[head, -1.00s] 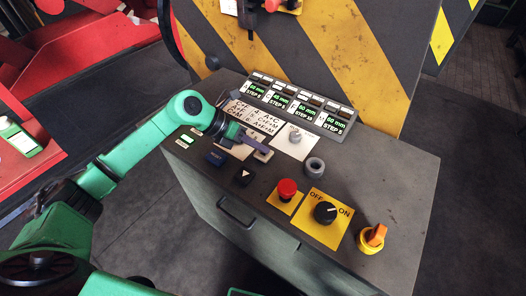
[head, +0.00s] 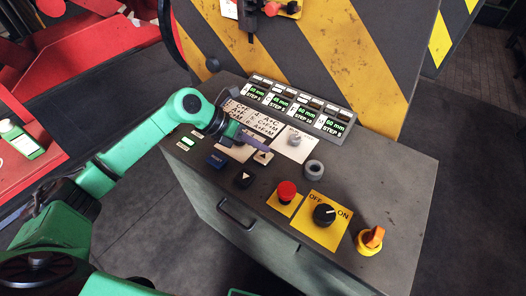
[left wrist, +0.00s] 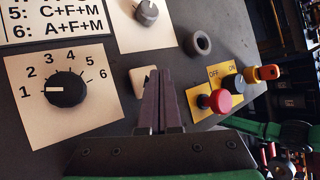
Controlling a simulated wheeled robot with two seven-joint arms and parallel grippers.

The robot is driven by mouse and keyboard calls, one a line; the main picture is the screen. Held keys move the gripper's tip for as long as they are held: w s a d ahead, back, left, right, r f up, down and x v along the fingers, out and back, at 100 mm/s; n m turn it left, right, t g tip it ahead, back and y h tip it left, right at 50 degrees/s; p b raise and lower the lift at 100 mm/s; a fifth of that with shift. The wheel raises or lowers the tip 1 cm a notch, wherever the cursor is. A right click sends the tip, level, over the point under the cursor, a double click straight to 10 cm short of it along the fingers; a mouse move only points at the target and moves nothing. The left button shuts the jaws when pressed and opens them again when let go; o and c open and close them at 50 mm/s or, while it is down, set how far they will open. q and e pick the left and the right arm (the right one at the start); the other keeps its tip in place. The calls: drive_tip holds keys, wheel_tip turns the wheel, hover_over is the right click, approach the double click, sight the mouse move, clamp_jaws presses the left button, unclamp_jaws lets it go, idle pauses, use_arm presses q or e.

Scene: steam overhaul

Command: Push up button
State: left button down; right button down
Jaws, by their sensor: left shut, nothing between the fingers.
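The up button (head: 263,158) is a pale square with a dark triangle on the grey control panel. My left gripper (head: 247,143) is shut and empty, its fingertips close above and to the left of the button in the head view. In the left wrist view the shut fingers (left wrist: 159,75) cover part of the pale button (left wrist: 138,80). I cannot tell whether the tips touch it. The black down button (head: 243,179) sits to the lower left. My right gripper is not in view.
A numbered dial (left wrist: 66,89) is left of the fingers. Green displays (head: 296,106) line the panel's back.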

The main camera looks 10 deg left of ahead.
sight(259, 156)
use_arm(q)
wheel_tip(259, 156, up, 6)
drive_tip(key=p, duration=0.4)
idle(0.4)
idle(0.5)
